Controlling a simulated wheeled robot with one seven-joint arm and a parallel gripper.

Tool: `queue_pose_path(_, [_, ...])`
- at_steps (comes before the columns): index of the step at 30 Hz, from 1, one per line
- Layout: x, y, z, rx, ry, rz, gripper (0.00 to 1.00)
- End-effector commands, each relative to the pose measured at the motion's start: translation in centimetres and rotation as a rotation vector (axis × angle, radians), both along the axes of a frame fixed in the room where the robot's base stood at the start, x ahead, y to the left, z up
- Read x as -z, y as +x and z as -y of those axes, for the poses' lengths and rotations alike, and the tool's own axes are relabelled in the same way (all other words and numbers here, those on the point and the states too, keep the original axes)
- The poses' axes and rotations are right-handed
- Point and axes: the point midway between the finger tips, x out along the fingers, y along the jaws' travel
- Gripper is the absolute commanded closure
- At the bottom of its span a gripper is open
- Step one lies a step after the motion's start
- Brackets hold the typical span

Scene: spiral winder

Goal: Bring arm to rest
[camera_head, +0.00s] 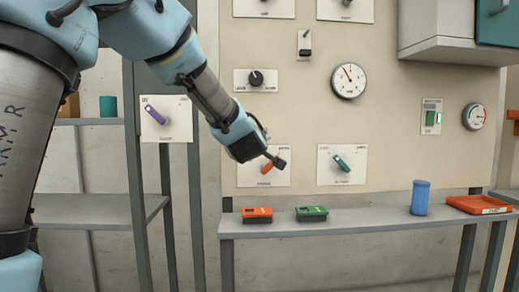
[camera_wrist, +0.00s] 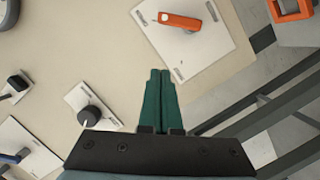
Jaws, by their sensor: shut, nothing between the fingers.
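My arm reaches in from the upper left in the head view, in front of the beige panel (camera_head: 300,115). My gripper (camera_head: 281,163) points down and right, in front of the lower-left white plate with an orange handle (camera_head: 266,169). The gripper covers part of that plate. In the wrist view the green fingers of my gripper (camera_wrist: 160,72) are together and empty. The orange handle (camera_wrist: 180,21) is ahead of the fingertips there, apart from them in the picture. Whether the fingers touch the panel, I cannot tell.
A teal handle (camera_head: 341,162) sits on a plate to the right. Below, a grey shelf (camera_head: 370,220) bears an orange box (camera_head: 257,215), a green box (camera_head: 311,213), a blue cylinder (camera_head: 420,197) and an orange tray (camera_head: 478,205). A black knob (camera_head: 256,79) is above.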

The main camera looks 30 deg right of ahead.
Motion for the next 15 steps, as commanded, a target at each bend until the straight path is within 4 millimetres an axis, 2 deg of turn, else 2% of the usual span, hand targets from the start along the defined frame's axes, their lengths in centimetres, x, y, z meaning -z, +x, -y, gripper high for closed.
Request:
queue_pose_path(11, [0.1, 0.1, -0.1, 0.0, 0.003, -0.001, 1.0])
queue_pose_path(13, [0.6, 0.4, -0.7, 0.001, 0.025, -0.006, 1.0])
queue_pose_path(15, [1.8, 1.0, -2.4, 0.003, 0.08, -0.019, 1.0])
